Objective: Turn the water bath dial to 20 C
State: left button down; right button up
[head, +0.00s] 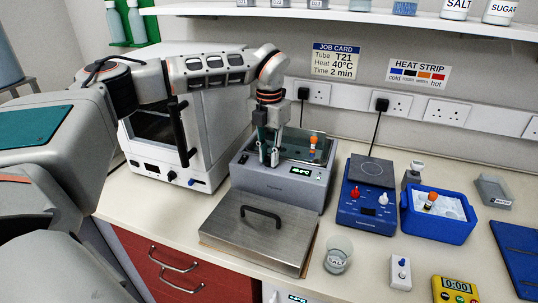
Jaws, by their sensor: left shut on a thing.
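The water bath (284,187) is a grey box behind a steel lid. A small green-lit display (301,171) is on its front; I cannot read its number. My left gripper (269,159) points down at the bath's front top edge, left of the display. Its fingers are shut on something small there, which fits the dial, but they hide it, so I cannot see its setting. An orange-capped tube (313,141) stands in the bath. The job card (336,61) reads T21, 40°C, 2 min. My right gripper is not in view.
The steel lid (255,240) with a black handle lies in front of the bath. A blue stirrer plate (368,215) and a blue ice tray (455,229) stand to the right. A beaker (338,256) and a yellow timer (455,291) are nearer the front. A white machine (205,150) stands left.

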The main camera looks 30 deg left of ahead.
pick_arm(q)
jog(key=n, duration=0.5)
jog(key=shift+n, duration=0.3)
jog(key=n, duration=0.3)
jog(key=shift+n, duration=0.3)
jog(key=n, duration=0.3)
jog(key=shift+n+b, duration=0.3)
jog(key=shift+b, duration=0.1)
jog(key=n, duration=0.3)
jog(key=shift+n+b, duration=0.3)
jog(key=shift+b, duration=0.05)
jog(key=n, duration=0.3)
jog(key=shift+b, duration=0.3)
jog(key=shift+n, duration=0.8)
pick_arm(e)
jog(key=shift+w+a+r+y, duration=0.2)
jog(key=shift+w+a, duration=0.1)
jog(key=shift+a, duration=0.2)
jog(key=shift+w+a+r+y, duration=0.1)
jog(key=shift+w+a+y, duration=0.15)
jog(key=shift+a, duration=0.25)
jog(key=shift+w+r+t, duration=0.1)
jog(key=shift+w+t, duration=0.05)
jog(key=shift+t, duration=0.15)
